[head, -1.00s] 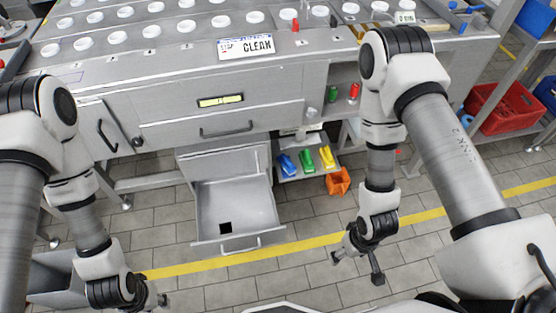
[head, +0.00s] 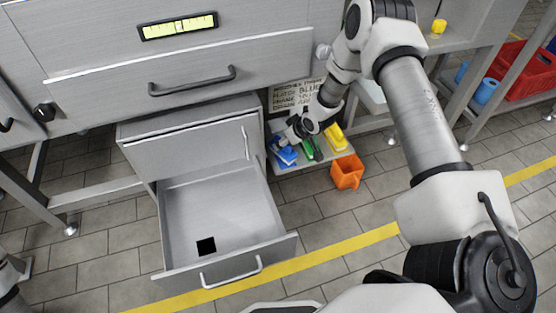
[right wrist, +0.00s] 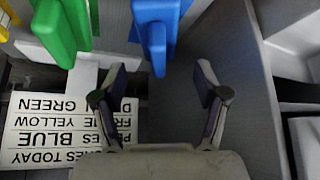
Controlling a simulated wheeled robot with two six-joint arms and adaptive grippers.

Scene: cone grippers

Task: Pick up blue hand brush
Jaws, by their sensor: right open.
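The blue hand brush (head: 284,157) lies at the left end of a low shelf, beside a green brush (head: 309,150) and a yellow one (head: 335,138). My right gripper (head: 294,135) reaches down over the shelf, at the blue brush. In the right wrist view the right gripper (right wrist: 162,70) is open. The blue brush (right wrist: 157,30) is ahead of it, its narrow end lined up between the fingertips. I see no contact. The green brush (right wrist: 62,28) is to the left, outside the fingers. At the lower left edge of the head view, only a small part of my left arm shows.
An open empty drawer (head: 280,243) stands left of the shelf. An orange bin (head: 347,172) is right of it. A sign (right wrist: 68,130) with text including BLUE, YELLOW and GREEN is behind the brushes. A grey wall (right wrist: 258,90) is close to the gripper's right side.

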